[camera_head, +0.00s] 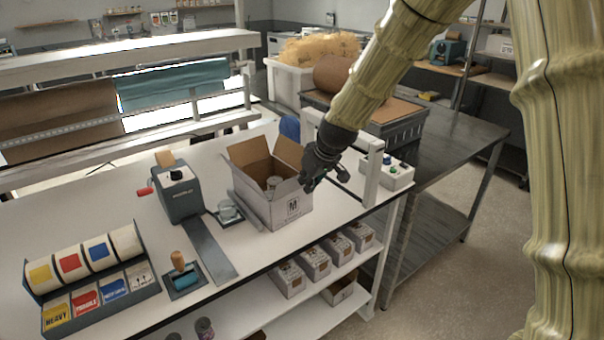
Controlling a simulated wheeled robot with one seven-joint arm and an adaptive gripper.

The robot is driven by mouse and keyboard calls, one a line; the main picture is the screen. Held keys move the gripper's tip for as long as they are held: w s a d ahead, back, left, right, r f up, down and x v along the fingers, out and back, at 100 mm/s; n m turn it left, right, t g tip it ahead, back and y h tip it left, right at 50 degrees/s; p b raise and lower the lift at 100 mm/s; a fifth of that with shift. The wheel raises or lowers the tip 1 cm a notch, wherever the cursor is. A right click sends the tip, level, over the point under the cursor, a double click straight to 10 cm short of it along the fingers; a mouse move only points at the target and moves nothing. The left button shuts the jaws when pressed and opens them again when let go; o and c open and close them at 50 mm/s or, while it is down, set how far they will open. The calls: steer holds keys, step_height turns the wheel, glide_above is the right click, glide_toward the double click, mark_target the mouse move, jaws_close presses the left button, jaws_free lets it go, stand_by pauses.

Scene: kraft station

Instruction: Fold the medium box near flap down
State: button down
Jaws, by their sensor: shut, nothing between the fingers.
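The medium box (280,211) is a brown cardboard box with a white outside and an M label on its near face. It stands open on the white bench. Brown flaps (250,149) stand up at its far side. A small object (273,183) shows inside. The position of the near flap is hard to make out. My gripper (311,185) is dark, shut and empty, at the box's right rim. It overlaps the box's right corner in the picture; I cannot tell whether they touch. It hides part of the right side.
A grey tape dispenser (178,193) and a glass dish (228,211) stand left of the box. A label roll holder (85,262) is at the bench's left. A white post (374,172) and button box (397,175) are to the right.

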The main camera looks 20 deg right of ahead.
steer(key=shift+w+a+r+p, duration=0.1)
steer(key=shift+w+a+p, duration=0.25)
steer(key=shift+w, duration=0.6)
steer(key=shift+w+a+p, duration=0.2)
steer(key=shift+w+a, duration=0.3)
steer(key=shift+w, duration=0.4)
steer(key=shift+w+a+r+p, duration=0.1)
steer(key=shift+w+a+p, duration=0.25)
steer(key=shift+w, duration=0.6)
steer(key=shift+w+a+f, duration=0.25)
steer(key=shift+w, duration=0.3)
steer(key=shift+w+a+f, duration=0.25)
steer(key=shift+w, duration=0.35)
steer(key=shift+w+a+f, duration=0.25)
steer(key=shift+w, duration=0.3)
steer(key=shift+b+x, duration=0.35)
steer(key=shift+x, duration=0.6)
steer(key=shift+f, duration=0.35)
steer(key=shift+r, duration=0.1)
